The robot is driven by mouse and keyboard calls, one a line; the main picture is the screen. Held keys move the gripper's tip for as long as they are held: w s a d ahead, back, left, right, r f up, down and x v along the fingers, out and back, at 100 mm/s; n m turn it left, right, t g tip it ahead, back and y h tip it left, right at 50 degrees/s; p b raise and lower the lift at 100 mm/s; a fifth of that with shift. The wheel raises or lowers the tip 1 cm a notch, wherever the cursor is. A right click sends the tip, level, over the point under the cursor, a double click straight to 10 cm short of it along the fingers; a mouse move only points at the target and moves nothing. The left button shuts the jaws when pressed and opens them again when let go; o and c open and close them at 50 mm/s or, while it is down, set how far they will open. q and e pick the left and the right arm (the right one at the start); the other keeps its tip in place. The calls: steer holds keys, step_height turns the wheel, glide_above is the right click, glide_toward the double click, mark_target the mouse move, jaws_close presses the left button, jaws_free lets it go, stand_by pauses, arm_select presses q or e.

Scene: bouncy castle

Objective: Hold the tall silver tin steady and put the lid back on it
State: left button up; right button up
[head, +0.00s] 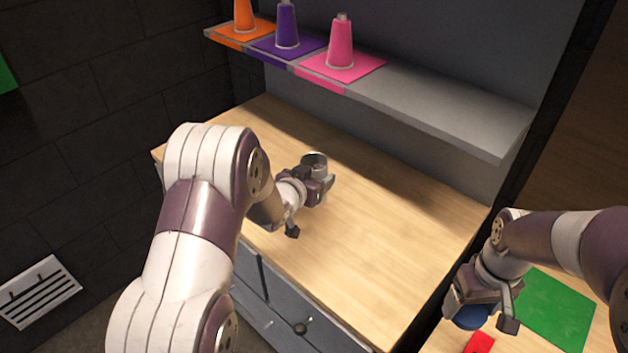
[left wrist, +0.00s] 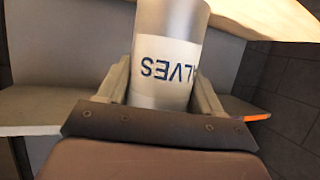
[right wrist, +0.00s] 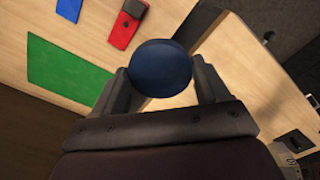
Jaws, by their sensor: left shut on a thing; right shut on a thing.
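The tall silver tin (head: 314,159) stands on the wooden cabinet top, its open rim facing up in the head view. My left gripper (head: 318,184) is shut around its side. In the left wrist view the tin (left wrist: 168,60) sits between the two fingers, with a white label and blue letters reading "ALVES" upside down. My right gripper (head: 490,308) is shut on a round dark blue lid (head: 470,318), off the right side of the cabinet top. The lid (right wrist: 161,68) shows as a disc between the fingers in the right wrist view. The gripper partly hides it in the head view.
A grey shelf (head: 440,105) behind the cabinet top (head: 390,240) bears orange, purple (head: 287,28) and pink (head: 341,45) cones on matching mats. At lower right, a second wooden surface holds a green mat (head: 553,308) and a red item (head: 480,342). The cabinet top's right part is clear.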

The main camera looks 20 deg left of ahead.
arm_select(q)
steer(key=shift+o, duration=1.1)
steer(key=c, duration=0.6)
steer(key=shift+r, duration=0.1)
arm_select(e)
steer(key=shift+r, duration=0.1)
